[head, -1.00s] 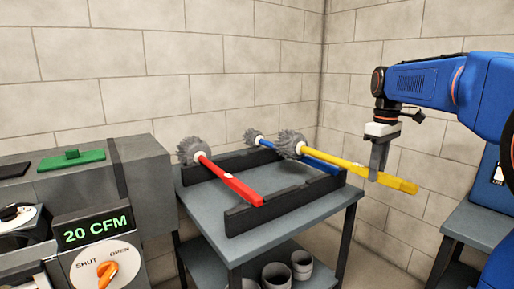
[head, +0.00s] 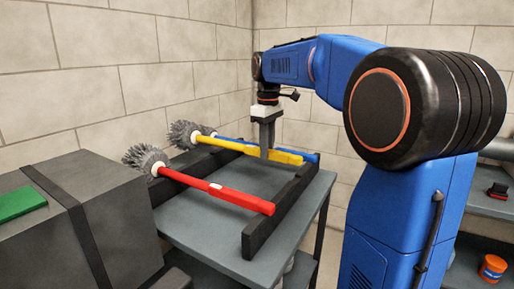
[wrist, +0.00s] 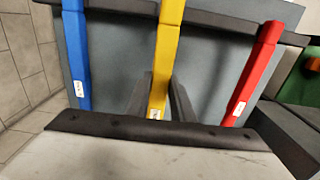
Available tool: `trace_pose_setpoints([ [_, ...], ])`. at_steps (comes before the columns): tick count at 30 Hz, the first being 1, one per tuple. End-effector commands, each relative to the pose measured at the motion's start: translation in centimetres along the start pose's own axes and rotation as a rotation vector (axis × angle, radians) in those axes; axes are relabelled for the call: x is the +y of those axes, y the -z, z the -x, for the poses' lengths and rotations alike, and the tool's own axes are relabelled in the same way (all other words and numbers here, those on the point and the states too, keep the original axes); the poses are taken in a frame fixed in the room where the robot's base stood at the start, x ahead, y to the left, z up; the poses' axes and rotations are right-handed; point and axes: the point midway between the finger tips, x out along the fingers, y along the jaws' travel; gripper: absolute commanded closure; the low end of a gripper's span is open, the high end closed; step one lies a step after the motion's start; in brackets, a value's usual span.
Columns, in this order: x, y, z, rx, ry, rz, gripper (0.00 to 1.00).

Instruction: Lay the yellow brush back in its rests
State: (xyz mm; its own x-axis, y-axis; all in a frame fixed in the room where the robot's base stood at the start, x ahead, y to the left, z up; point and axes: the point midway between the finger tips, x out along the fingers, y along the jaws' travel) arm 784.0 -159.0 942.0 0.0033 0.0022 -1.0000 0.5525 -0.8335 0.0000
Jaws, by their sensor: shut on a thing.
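The yellow brush (head: 235,144) has a grey bristle head at its left end and lies between the red and blue brushes. My gripper (head: 266,154) is shut on its handle, towards the handle's right end. In the wrist view the yellow handle (wrist: 166,50) runs between the two fingers and over a dark rail at the top.
The red brush (head: 215,190) lies across both rails on the near side. The blue brush (head: 311,157) lies on the far side, close to the yellow one and partly hidden. A grey cabinet (head: 75,205) stands left of the grey table (head: 195,231). A brick wall is behind.

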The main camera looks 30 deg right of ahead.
Motion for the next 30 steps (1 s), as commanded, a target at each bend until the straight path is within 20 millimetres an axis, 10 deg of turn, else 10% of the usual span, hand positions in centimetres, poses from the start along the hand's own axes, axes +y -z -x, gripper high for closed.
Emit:
trace_pose_setpoints([
  [30, 0.0, 0.0, -5.3, 0.0, 0.0, 0.0, 1.0],
])
